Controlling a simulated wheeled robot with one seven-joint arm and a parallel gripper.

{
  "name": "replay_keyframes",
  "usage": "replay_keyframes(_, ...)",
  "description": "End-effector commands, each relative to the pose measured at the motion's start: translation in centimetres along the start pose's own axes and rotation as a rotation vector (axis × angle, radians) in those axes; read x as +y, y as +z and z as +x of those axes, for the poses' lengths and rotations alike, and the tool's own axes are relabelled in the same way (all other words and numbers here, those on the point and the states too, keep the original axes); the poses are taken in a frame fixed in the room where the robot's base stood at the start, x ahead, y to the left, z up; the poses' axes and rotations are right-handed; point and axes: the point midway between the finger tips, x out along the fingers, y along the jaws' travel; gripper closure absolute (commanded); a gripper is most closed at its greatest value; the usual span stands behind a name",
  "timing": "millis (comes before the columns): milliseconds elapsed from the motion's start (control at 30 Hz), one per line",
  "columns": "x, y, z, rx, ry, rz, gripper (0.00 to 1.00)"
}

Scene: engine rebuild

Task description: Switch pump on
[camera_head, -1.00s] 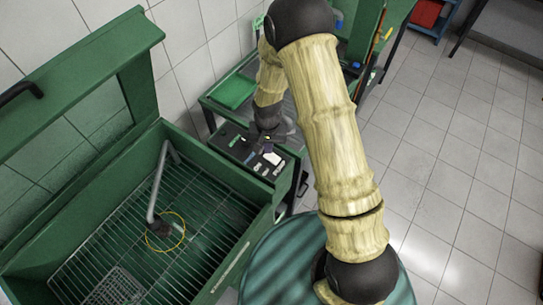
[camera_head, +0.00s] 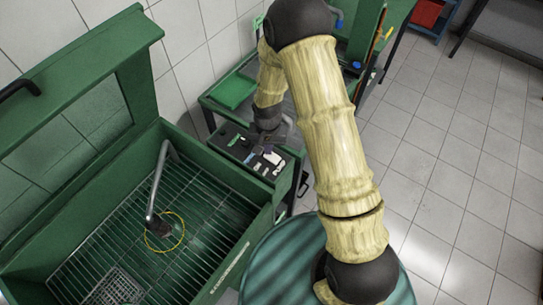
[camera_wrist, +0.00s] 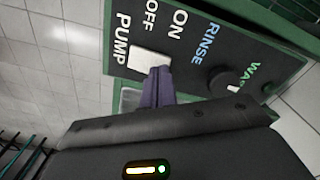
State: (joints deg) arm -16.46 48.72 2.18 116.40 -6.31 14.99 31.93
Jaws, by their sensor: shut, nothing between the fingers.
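The dark control panel (camera_head: 231,143) is at the right end of the green parts washer. In the wrist view the panel (camera_wrist: 190,19) carries the labels PUMP, OFF, ON, RINSE and part of another word. A pale rectangular pump switch (camera_wrist: 148,61) sits beside the PUMP, OFF and ON labels. My gripper (camera_wrist: 158,72) is shut and empty, its purple fingertips over the switch's right edge; I cannot tell whether they touch it. A round black knob (camera_wrist: 221,80) lies to the right of the fingers. In the head view my gripper (camera_head: 271,148) is small and partly hidden.
The open washer basin (camera_head: 185,225) holds a wire rack, a grey spout (camera_head: 156,195) and a yellow ring (camera_head: 181,232). Its raised lid (camera_head: 150,75) stands at left. A green tray (camera_head: 233,91) is on the bench behind my arm. The tiled floor (camera_head: 450,180) at right is clear.

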Motion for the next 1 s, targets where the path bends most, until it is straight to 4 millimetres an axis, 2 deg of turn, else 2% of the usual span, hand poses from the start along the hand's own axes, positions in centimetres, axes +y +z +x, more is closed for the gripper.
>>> replay_keyframes(767, 0.01, 0.0, 1.0, 0.0, 0.0, 0.0, 1.0)
replay_keyframes(1000, 0.01, 0.0, 0.13, 0.0, 0.0, 0.0, 1.0)
